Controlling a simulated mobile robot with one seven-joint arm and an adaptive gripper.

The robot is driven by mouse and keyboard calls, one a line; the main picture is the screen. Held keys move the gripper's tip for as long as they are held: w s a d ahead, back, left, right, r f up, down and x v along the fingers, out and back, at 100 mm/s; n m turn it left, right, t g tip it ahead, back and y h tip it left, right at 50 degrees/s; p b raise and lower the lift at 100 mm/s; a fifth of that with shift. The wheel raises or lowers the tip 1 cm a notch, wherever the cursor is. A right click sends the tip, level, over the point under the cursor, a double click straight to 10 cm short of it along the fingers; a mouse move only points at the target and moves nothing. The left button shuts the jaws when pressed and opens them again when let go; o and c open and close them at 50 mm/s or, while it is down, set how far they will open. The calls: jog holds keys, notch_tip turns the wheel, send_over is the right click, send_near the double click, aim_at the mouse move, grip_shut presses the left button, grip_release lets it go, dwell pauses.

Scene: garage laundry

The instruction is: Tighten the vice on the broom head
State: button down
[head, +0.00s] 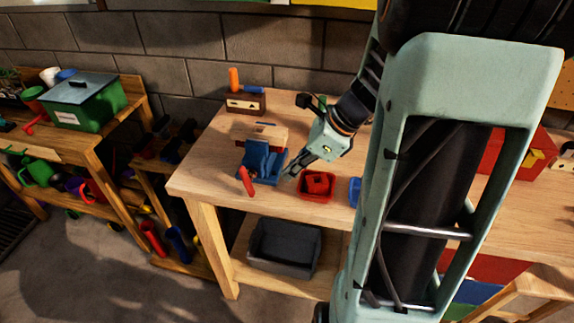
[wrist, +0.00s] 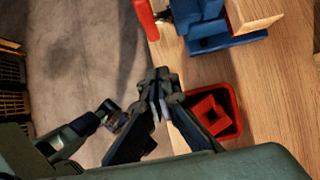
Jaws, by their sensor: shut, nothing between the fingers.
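The blue vice (head: 260,164) stands on the workbench near its front-left part. Its red handle (head: 247,181) sticks out at the front, over the bench edge. A pale wooden block, apparently the broom head (head: 268,133), sits at the top of the vice; I cannot tell how firmly it is gripped. In the wrist view the vice (wrist: 206,22), handle (wrist: 146,18) and wooden block (wrist: 252,12) are at the top, partly cut off. My gripper (head: 290,174) is shut and empty, just right of the vice; its closed fingertips (wrist: 158,112) are apart from the handle.
A red bin (head: 316,196) holding a red block is close to the right of my gripper. A blue item (head: 355,191) lies beyond it. A wooden block with an orange-handled tool (head: 246,101) stands behind the vice. A grey bin (head: 285,247) is on the lower shelf.

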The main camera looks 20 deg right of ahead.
aim_at(254, 192)
jog(key=x, duration=0.6)
jog(key=shift+f+b, duration=0.1)
jog(key=shift+b, duration=0.2)
jog(key=w+a, duration=0.1)
jog(key=w+a+f, duration=0.1)
jog(key=shift+a, duration=0.35)
jog(key=shift+w+a+f, duration=0.1)
jog(key=shift+w+a, duration=0.15)
jog(key=shift+a, duration=0.1)
jog(key=shift+f, duration=0.1)
jog(key=shift+f+b, duration=0.1)
jog(key=shift+b, duration=0.3)
jog(key=shift+f+t+y+b, duration=0.3)
jog(key=shift+t+y+b, duration=0.45)
jog(key=shift+b, duration=1.5)
jog(key=shift+y, duration=0.25)
